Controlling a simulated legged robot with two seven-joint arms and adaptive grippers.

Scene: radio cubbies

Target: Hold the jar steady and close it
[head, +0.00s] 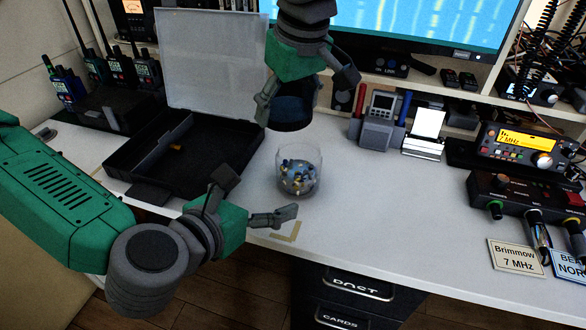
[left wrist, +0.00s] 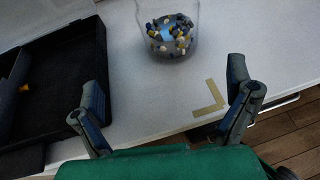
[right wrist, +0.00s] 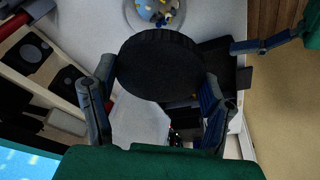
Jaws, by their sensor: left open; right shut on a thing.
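The clear jar (head: 298,171) stands upright and open on the white desk, with small coloured pieces inside. It also shows in the left wrist view (left wrist: 168,38) and partly at the top of the right wrist view (right wrist: 154,14). My right gripper (head: 305,100) is shut on a dark round lid (head: 291,112), held above the jar and apart from it. The lid fills the middle of the right wrist view (right wrist: 160,72). My left gripper (head: 257,200) is open and empty, in front of the jar and a little to its left, not touching it.
An open black case (head: 160,185) with a raised clear lid lies left of the jar. A tan corner mark (head: 287,232) is on the desk near the front edge. Handheld radios (head: 147,72), a pen holder (head: 377,132) and a radio (head: 528,147) stand around. Desk right of the jar is clear.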

